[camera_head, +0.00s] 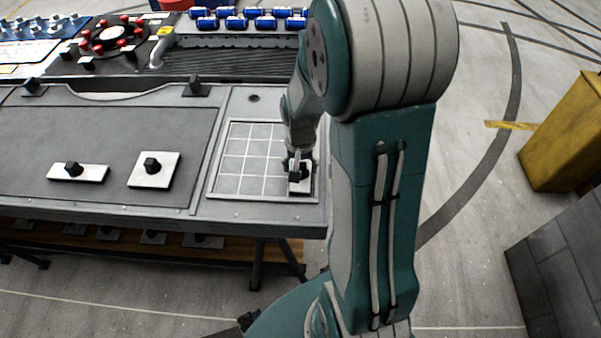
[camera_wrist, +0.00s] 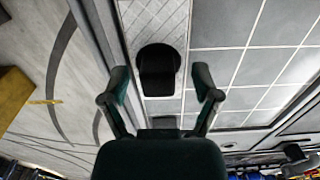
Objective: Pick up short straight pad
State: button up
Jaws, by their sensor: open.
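A white pad (camera_head: 300,187) with a black knob lies in the lower right corner of the gridded tray, partly hidden by my gripper. It looks short, but its full shape is hard to tell. In the wrist view its pale surface (camera_wrist: 156,22) and black knob (camera_wrist: 158,68) show. My gripper (camera_head: 299,168) is over this pad, pointing down. In the wrist view my gripper (camera_wrist: 160,84) is open, with one finger on each side of the knob and visible gaps. A narrow white pad (camera_head: 78,173) and a squarer white pad (camera_head: 154,170), both with black knobs, lie on the dark panel to the left.
The gridded tray (camera_head: 246,158) is otherwise bare, near the bench's right end. Blue cylinders (camera_head: 238,22) and a ring of red knobs (camera_head: 112,34) stand at the back. A yellow block (camera_head: 563,135) and a grey block (camera_head: 560,262) stand on the floor at right.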

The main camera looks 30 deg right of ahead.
jog(key=shift+a, duration=0.1)
jog(key=c, duration=0.6)
grip_shut()
jog(key=shift+r, duration=0.1)
